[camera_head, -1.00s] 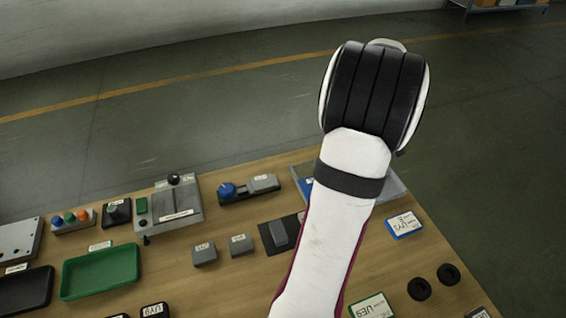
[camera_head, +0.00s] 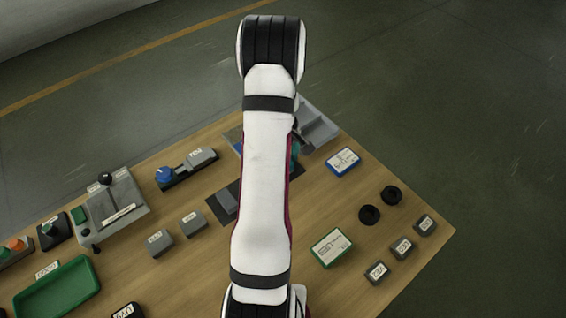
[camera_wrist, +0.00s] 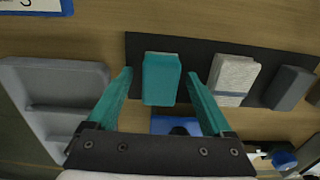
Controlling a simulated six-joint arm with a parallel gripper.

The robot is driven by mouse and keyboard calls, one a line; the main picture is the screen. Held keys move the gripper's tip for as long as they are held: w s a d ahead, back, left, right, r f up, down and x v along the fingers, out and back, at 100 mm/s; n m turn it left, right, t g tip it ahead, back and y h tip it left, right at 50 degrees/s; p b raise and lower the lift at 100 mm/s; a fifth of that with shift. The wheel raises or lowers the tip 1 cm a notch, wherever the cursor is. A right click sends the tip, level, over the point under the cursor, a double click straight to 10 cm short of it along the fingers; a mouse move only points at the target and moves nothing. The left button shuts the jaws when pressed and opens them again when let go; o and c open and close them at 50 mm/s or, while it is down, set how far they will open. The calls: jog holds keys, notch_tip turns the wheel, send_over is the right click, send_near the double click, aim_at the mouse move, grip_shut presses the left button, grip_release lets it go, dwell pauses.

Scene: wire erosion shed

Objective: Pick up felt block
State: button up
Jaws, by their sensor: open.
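In the wrist view a teal block (camera_wrist: 161,80) sits on a dark mat (camera_wrist: 205,50). Beside it on the mat are a pale, speckled block (camera_wrist: 233,76) and a dark grey block (camera_wrist: 290,89). No label names the felt block; I cannot tell for sure which one it is. My gripper (camera_wrist: 159,76) is open, its two teal fingers on either side of the teal block, with gaps showing. I cannot tell the fingertips' height over the mat. In the head view my arm hides most of the gripper and the teal and pale blocks; the mat's left part (camera_head: 215,210) shows.
A grey compartment tray (camera_wrist: 55,68) lies close left of my gripper in the wrist view. In the head view, a blue-edged card (camera_head: 343,161), black rings (camera_head: 369,215), a green-edged card (camera_head: 331,248) and small grey blocks (camera_head: 160,243) stand around. Bare wood lies between them.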

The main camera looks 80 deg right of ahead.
grip_shut()
dwell(0.3)
jog(key=shift+r, duration=0.15)
